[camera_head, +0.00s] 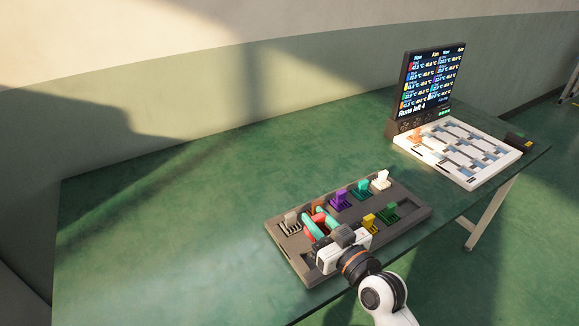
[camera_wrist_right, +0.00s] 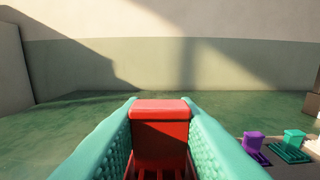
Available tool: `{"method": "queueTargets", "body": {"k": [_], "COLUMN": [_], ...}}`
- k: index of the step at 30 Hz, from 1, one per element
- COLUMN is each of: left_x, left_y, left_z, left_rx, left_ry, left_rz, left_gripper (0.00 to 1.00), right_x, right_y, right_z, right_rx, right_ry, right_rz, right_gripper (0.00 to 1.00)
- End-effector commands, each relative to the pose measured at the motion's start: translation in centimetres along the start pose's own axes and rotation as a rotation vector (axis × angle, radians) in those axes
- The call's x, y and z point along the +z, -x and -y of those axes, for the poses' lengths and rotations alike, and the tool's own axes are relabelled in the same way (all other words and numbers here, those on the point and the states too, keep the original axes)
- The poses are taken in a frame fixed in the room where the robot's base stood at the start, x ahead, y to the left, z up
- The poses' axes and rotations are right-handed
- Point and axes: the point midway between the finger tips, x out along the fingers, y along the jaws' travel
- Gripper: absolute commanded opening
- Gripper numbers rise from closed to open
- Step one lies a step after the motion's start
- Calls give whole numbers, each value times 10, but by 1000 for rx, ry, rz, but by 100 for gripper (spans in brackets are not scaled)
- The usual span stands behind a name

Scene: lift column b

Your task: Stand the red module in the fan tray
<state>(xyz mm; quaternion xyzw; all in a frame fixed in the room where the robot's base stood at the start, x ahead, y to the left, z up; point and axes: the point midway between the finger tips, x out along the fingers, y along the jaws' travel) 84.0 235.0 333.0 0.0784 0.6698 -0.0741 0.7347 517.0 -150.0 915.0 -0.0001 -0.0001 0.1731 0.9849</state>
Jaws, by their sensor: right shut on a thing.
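My right gripper (camera_head: 317,216) comes in from the lower right over the dark module holder. Its teal fingers are shut on the red module (camera_head: 319,217), which also shows between them in the right wrist view (camera_wrist_right: 160,125). The module's lower part is hidden, so I cannot tell whether it is clear of the holder. A white slotted tray (camera_head: 443,174), which looks like the fan tray, sits at the right end of the table, in front of the display. An orange piece (camera_head: 417,136) is at its left side. My left gripper is not in view.
The dark holder (camera_head: 421,210) bears purple (camera_head: 340,196), teal (camera_head: 361,188), white (camera_head: 381,180), yellow (camera_head: 368,223), green (camera_head: 389,212) and grey (camera_head: 291,222) modules. An upright display (camera_head: 432,80) stands behind the white tray. The green table (camera_head: 160,220) is bare at left.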

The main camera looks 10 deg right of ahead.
Motion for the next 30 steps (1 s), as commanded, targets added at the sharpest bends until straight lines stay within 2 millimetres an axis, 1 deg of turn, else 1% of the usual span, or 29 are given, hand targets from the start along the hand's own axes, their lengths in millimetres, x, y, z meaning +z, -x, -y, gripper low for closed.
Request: {"method": "queueTargets", "body": {"k": [1, 4, 7, 11, 15, 18, 21, 25, 30], "left_x": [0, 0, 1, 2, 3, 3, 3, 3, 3], "left_y": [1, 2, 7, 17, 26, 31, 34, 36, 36], "left_z": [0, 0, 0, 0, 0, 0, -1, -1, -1], "left_rx": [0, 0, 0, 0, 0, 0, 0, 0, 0], "left_ry": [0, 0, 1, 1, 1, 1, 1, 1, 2], "left_rz": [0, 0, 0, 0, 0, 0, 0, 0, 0], "left_gripper": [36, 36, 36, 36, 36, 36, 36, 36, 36], "right_x": [3, 2, 1, 0, 3, 8, 12, 15, 16], "right_y": [0, 4, 18, 49, 87, 111, 128, 140, 142], "right_z": [0, -1, -5, -10, -12, -11, -10, -9, -9], "right_rx": [0, -9, -39, -114, -210, -269, -313, -343, -350], "right_ry": [0, -5, -16, -31, -31, -25, -13, -2, 1], "right_rz": [1, -1, 0, 2, 3, 2, 0, -1, 1], "right_gripper": [0, 0, 0, 0, 0, 0, 0, 0, 0]}}
